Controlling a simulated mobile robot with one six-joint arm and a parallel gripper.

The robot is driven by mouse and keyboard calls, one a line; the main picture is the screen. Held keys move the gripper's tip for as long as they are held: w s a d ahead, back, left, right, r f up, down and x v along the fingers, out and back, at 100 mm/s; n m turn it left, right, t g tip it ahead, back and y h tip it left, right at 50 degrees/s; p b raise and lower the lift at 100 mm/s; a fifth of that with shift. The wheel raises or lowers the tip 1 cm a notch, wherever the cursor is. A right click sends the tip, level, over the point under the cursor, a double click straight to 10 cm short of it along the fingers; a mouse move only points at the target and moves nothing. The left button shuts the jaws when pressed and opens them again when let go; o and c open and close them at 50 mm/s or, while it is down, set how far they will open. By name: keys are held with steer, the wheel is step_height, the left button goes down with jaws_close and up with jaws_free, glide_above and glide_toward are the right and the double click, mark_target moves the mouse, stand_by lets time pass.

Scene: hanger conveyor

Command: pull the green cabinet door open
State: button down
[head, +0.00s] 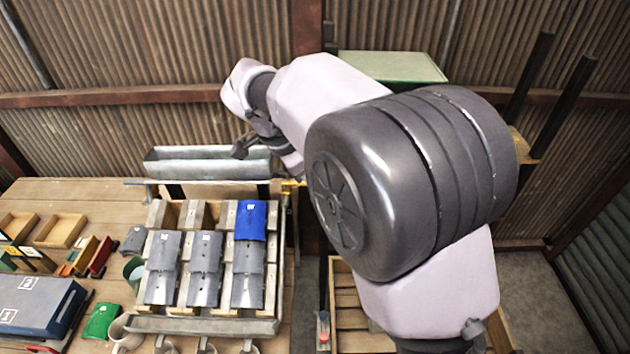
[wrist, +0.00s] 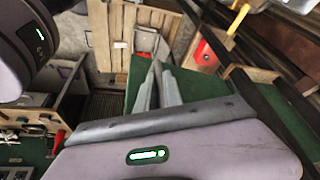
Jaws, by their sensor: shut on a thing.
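The green cabinet (head: 395,66) shows at the back of the head view, its pale green top partly hidden behind my arm. In the wrist view a dark green panel (wrist: 196,88), which looks like the cabinet door, lies behind and around my fingers. My gripper (wrist: 157,75) has its two grey fingers drawn together against this panel. The fingers are closed on what appears to be the door's handle, which they mostly hide. I cannot tell from these frames how far the door stands from its frame.
A bench with a wooden rack (head: 190,214) of grey plates and a blue plate (head: 251,220) stands at the left. A grey metal trough (head: 208,162) sits behind it. Dark posts (head: 565,105) stand at the right. A wooden crate (head: 345,300) lies below my arm.

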steer(key=shift+r, duration=0.1)
steer(key=c, duration=1.5)
jaws_free()
steer(key=shift+w+d, duration=0.1)
steer(key=shift+w, duration=0.05)
steer(key=p+v, duration=0.4)
steer(key=v, duration=1.3)
steer(key=shift+r+p, duration=0.2)
steer(key=shift+p, duration=0.1)
